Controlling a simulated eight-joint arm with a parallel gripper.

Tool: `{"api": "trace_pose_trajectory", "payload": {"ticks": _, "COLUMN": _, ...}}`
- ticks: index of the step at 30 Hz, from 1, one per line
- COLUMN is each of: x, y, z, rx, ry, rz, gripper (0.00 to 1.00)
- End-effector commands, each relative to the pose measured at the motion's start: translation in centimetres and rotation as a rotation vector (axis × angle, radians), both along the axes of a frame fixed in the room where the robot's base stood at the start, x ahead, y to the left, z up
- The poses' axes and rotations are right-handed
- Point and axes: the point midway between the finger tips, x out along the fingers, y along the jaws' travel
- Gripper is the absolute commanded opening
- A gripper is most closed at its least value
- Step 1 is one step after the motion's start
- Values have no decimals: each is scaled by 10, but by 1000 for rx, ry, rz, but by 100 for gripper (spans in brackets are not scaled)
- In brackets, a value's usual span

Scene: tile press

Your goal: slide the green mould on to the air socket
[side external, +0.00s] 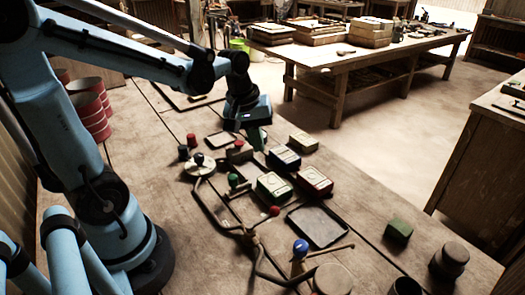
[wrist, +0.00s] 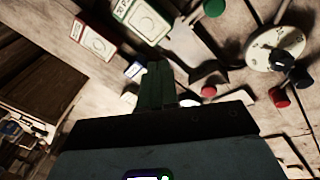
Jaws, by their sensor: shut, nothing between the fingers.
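The green mould (side external: 274,187), a block with a pale top and green sides, lies on the bench in the middle of the side view. It also shows at the top of the wrist view (wrist: 142,18). My gripper (side external: 257,143) is above the bench beyond the green mould, apart from it. Its fingers (wrist: 155,75) are together with nothing between them. I cannot clearly pick out the air socket; hoses and valves with a green knob (side external: 233,180) lie left of the mould.
A red mould (side external: 314,181) sits right beside the green one, and a blue mould (side external: 284,158) lies between it and my gripper. A dark tray (side external: 318,226) is in front. A disc with a dark knob (side external: 199,164) is left. A green block (side external: 398,231) stands right.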

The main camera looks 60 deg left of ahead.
Motion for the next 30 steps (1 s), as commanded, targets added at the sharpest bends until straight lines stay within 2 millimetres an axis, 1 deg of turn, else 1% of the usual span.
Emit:
{"api": "trace_pose_trajectory", "payload": {"ticks": 1, "x": 5, "y": 9, "z": -6, "rx": -29, "ry": 34, "rz": 78, "gripper": 0}}
{"api": "trace_pose_trajectory", "payload": {"ticks": 3, "x": 9, "y": 19, "z": -16, "rx": -71, "ry": 85, "rz": 190, "gripper": 0}}
{"api": "trace_pose_trajectory", "payload": {"ticks": 9, "x": 16, "y": 44, "z": -45, "rx": -165, "ry": 219, "rz": 474, "gripper": 0}}
{"api": "trace_pose_trajectory", "payload": {"ticks": 13, "x": 17, "y": 53, "z": -58, "rx": -198, "ry": 273, "rz": 583, "gripper": 0}}
{"api": "trace_pose_trajectory", "payload": {"ticks": 17, "x": 17, "y": 56, "z": -63, "rx": -211, "ry": 296, "rz": 630, "gripper": 0}}
{"api": "trace_pose_trajectory", "payload": {"ticks": 20, "x": 17, "y": 52, "z": -64, "rx": -213, "ry": 301, "rz": 637, "gripper": 0}}
{"api": "trace_pose_trajectory", "payload": {"ticks": 23, "x": 16, "y": 41, "z": -64, "rx": -212, "ry": 300, "rz": 634, "gripper": 0}}
{"api": "trace_pose_trajectory", "payload": {"ticks": 26, "x": 17, "y": 24, "z": -64, "rx": -211, "ry": 300, "rz": 631, "gripper": 0}}
{"api": "trace_pose_trajectory", "payload": {"ticks": 30, "x": 16, "y": -4, "z": -64, "rx": -211, "ry": 300, "rz": 630, "gripper": 0}}
